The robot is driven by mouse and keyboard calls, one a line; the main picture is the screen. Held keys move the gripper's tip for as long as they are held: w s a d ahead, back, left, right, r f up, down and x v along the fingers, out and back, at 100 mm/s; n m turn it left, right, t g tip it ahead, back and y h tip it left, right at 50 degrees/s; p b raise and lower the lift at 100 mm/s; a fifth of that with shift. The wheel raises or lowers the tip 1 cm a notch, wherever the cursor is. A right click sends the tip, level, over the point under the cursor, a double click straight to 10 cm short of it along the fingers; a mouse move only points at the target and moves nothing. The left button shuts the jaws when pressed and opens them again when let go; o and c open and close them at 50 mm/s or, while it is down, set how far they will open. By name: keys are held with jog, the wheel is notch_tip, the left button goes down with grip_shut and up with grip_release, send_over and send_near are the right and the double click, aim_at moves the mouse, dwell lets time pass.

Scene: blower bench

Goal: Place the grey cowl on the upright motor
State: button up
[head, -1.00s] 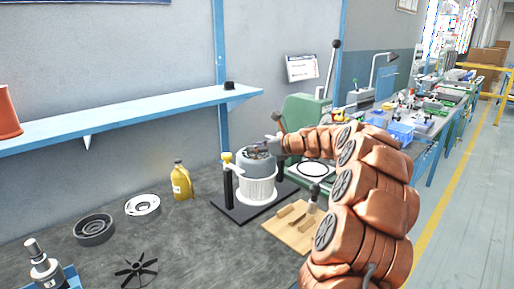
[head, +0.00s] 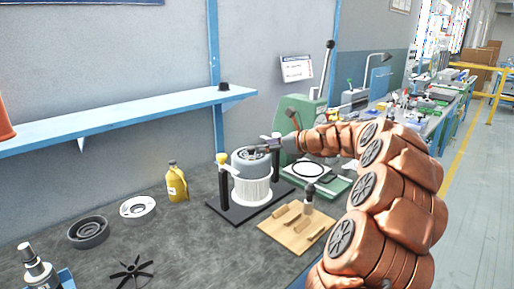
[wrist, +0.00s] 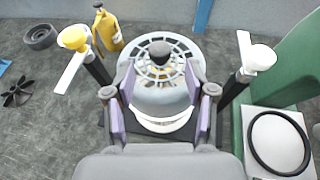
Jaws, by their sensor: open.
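The grey cowl (head: 248,160) sits on top of the upright motor (head: 252,190), a white finned cylinder on a black base plate. In the wrist view the cowl (wrist: 160,98) shows as a glossy dome with a black knob and a slotted ring around it. It looks level, but its seating edge is too small to judge. My gripper (wrist: 160,72) is open, with its purple-padded fingers on either side of the knob and dome. I cannot tell whether the pads touch it.
A post with a yellow knob (wrist: 75,39) and one with a white knob (wrist: 260,58) flank the motor. A yellow bottle (head: 176,184), white ring (head: 138,208), dark grey ring (head: 88,232) and black fan (head: 130,272) lie left. A wooden board (head: 297,232) and green machine stand right.

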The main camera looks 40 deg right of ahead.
jog(key=v, duration=0.5)
jog(key=shift+s, duration=0.1)
jog(key=s+a+f+n+g+y, duration=0.1)
jog(key=s+a+f+n+g, duration=0.3)
jog(key=a, duration=0.7)
jog(key=s+a+f+n+g+y, duration=0.1)
jog(key=a+n+g, duration=0.1)
jog(key=a+n, duration=0.6)
jog(key=s+a+f+n+g+y, duration=0.1)
jog(key=s+a+f+n+g, duration=0.15)
jog(key=a, duration=1.05)
jog(key=s+a+f+n+g+h, duration=0.1)
jog(key=s+a+f+n+g, duration=0.2)
jog(key=s, duration=0.4)
jog(key=s+a+f+n+g+h, duration=0.1)
jog(key=s+a+f+n+h, duration=0.1)
jog(key=s+a+n, duration=0.3)
jog(key=s+d+f+n+g+h, duration=0.1)
jog(key=s+d+f+n+h, duration=0.1)
jog(key=s+n, duration=0.3)
jog(key=s+d+f+n+g+h, duration=0.2)
jog(key=s+f+n, duration=0.1)
jog(key=s, duration=0.9)
jog(key=shift+d+f+n+h, duration=0.3)
jog(key=shift+d+n, duration=0.1)
jog(key=shift+n, duration=0.45)
